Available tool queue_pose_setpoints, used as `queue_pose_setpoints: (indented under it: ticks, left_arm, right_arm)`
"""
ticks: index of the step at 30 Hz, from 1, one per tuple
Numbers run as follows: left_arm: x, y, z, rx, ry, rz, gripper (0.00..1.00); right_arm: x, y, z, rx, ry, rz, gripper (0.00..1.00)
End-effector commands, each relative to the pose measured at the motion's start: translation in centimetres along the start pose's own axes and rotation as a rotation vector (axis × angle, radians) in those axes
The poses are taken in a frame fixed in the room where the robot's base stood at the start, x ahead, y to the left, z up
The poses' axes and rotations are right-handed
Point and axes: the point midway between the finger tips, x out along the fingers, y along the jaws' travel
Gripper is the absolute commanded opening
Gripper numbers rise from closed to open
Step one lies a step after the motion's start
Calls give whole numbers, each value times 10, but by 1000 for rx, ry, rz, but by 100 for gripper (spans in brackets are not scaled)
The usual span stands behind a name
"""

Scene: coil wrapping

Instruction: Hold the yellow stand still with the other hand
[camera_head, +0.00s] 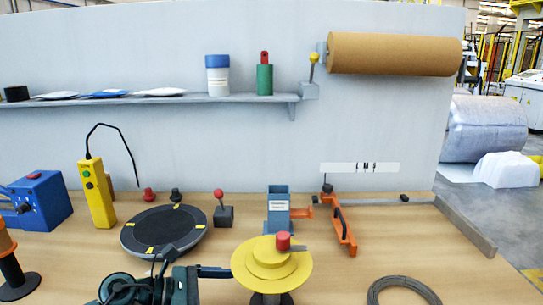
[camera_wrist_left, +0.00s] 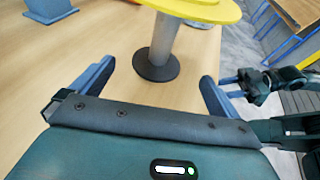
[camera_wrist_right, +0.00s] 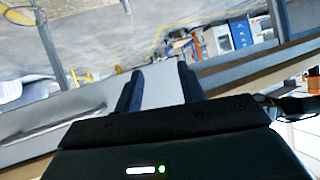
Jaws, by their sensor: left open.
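The yellow stand (camera_head: 271,266) is at the front middle of the bench. It has a round stepped yellow top with a red knob (camera_head: 283,240). In the left wrist view its grey post (camera_wrist_left: 165,42) rises from a dark round base (camera_wrist_left: 156,67) under the yellow disc (camera_wrist_left: 200,9). My left gripper (camera_wrist_left: 158,72) is open, with the post in line between its fingers and nothing gripped. In the head view its arm comes in just left of the stand. My right gripper (camera_wrist_right: 159,70) is out of the head view. Its fingers are apart with no object seen between them.
A black turntable (camera_head: 163,232) lies left of the stand. A blue block (camera_head: 278,208) and an orange clamp (camera_head: 344,226) stand behind it. A grey wire coil (camera_head: 402,290) lies to the right. A brown roll (camera_head: 394,54) hangs on the wall. Bench between stand and coil is clear.

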Motion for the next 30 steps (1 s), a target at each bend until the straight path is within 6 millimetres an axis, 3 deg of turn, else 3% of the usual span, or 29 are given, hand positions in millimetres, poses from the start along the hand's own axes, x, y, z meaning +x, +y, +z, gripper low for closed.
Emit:
queue_pose_setpoints:
  ticks: [15,21,30]
  left_arm:
    - [72,0,0,2,-2,0,100]
    - [85,0,1,1,-3,1,100]
    - [87,0,1,1,-2,1,100]
  right_arm:
    - [4,0,10,7,-7,-3,39]
    - [4,0,5,17,9,-7,39]
    - [4,1,4,20,12,-5,39]
